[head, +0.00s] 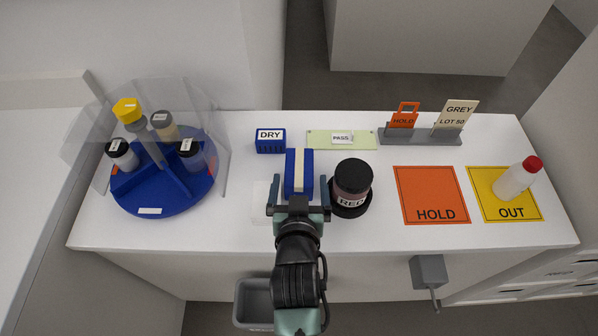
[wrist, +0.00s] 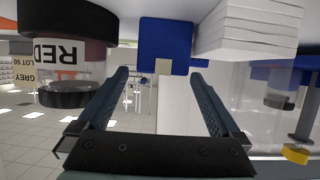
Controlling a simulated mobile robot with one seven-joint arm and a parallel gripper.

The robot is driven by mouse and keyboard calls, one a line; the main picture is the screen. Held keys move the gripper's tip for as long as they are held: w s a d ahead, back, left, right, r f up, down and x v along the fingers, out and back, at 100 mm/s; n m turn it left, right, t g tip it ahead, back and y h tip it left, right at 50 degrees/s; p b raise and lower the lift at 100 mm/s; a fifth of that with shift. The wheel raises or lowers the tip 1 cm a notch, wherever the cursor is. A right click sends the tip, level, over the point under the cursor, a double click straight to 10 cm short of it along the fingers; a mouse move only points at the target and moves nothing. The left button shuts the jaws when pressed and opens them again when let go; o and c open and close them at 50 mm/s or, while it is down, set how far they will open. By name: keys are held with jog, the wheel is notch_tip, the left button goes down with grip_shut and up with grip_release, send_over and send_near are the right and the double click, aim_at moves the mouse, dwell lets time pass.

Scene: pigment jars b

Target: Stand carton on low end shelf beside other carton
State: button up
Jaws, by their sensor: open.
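A blue block-shaped thing with a cream strip (head: 299,165), which looks like the carton, stands on the white counter in the head view. It also shows in the wrist view (wrist: 165,42), straight ahead of the fingers. My gripper (head: 299,208) is open, with a finger toward each side of the blue thing; it also shows in the wrist view (wrist: 158,80). I cannot tell whether the fingertips reach around it. Nothing is held. I cannot make out a second carton or clearly identify the low end shelf.
A dark RED jar (head: 352,182) stands close right of my gripper; a white stack (wrist: 240,30) lies on its other side. A blue carousel (head: 160,195) with jars is left. A DRY box (head: 270,141) is behind. HOLD (head: 432,190) and OUT mats (head: 485,205) lie right.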

aim_at(299, 177)
jog(key=shift+x, duration=2.7)
jog(key=shift+a, duration=0.1)
jog(key=shift+c, duration=0.2)
